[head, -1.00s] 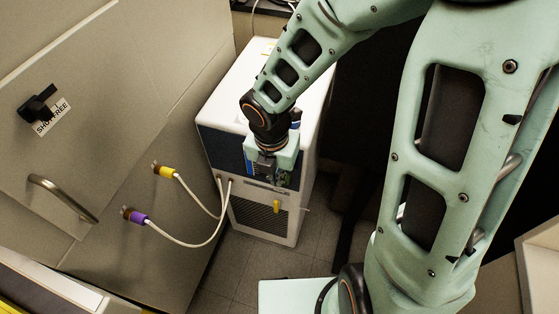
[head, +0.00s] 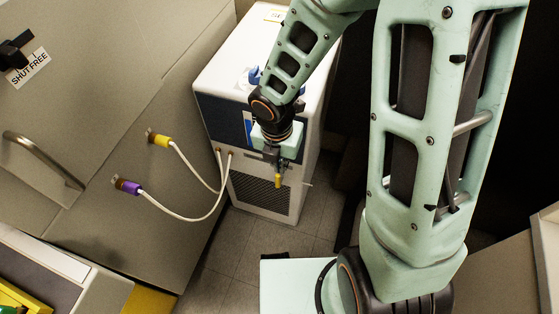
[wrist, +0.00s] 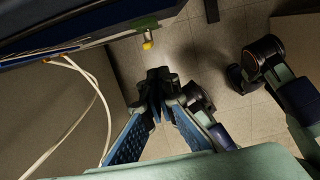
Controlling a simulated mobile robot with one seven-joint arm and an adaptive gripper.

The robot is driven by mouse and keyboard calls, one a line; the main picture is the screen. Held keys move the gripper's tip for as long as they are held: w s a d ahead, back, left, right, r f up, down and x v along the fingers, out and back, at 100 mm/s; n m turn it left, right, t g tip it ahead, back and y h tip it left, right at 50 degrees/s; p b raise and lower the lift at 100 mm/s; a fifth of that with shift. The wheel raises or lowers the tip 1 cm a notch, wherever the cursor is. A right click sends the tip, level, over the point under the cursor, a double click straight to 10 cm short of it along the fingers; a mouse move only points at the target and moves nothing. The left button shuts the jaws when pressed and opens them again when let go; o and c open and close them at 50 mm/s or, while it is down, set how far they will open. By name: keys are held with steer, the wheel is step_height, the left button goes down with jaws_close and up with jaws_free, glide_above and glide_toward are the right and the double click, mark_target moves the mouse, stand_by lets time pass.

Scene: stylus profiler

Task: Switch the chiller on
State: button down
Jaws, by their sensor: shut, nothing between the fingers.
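The chiller (head: 210,122) is a white box with a dark blue upper front panel and a black vent grille, standing on the floor in the head view. In the wrist view its underside and front edge (wrist: 70,35) fill the top left. A small yellow fitting (head: 279,181) juts from its lower front; it also shows in the wrist view (wrist: 148,43). My gripper (head: 277,160) is shut and empty, pointing down in front of the chiller, just above the fitting in the head view. In the wrist view its fingertips (wrist: 160,82) meet below the fitting, apart from it. My gripper hides part of the panel; I cannot make out a switch.
Two white hoses run from the chiller front to yellow (head: 160,140) and purple (head: 129,187) connectors on the beige cabinet (head: 130,90) at left. The cabinet carries a metal handle (head: 45,160). Tiled floor (head: 245,250) is free in front of the chiller.

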steer(key=w, duration=0.1)
steer(key=w+d, duration=0.1)
steer(key=w+f, duration=0.1)
steer(key=shift+w+d+f, duration=0.1)
steer(key=shift+w+d, duration=0.1)
steer(key=shift+w, duration=0.2)
steer(key=shift+w+p, duration=0.1)
steer(key=shift+p, duration=0.25)
steer(key=shift+w+d+f, duration=0.1)
steer(key=shift+w, duration=0.1)
steer(key=shift+p, duration=0.3)
